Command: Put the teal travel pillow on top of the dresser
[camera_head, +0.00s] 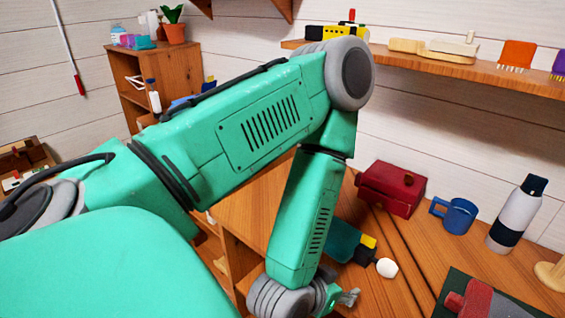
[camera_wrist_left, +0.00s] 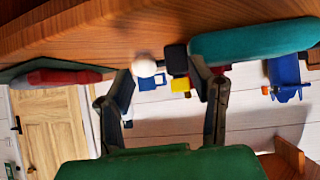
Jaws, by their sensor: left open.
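A teal rounded item (camera_head: 343,241), which looks like the travel pillow, lies on a wooden top (camera_head: 383,290), partly hidden behind my left forearm. In the left wrist view, which is turned over, the teal item (camera_wrist_left: 255,42) shows as a long smooth shape against the wood. I cannot tell for sure whether this wooden furniture is the dresser. My left gripper (camera_head: 347,298) is low, near the front of the wooden top. In the wrist view its fingers (camera_wrist_left: 160,70) are apart with nothing held, and the teal item is beyond the right-hand finger. My right gripper is out of view.
Close to the teal item are a yellow block (camera_head: 368,241), a black item (camera_head: 364,256) and a white round item (camera_head: 387,268). Behind stand a red box (camera_head: 391,189), a blue mug (camera_head: 455,215) and a bottle (camera_head: 516,214). A wall shelf (camera_head: 450,66) hangs above.

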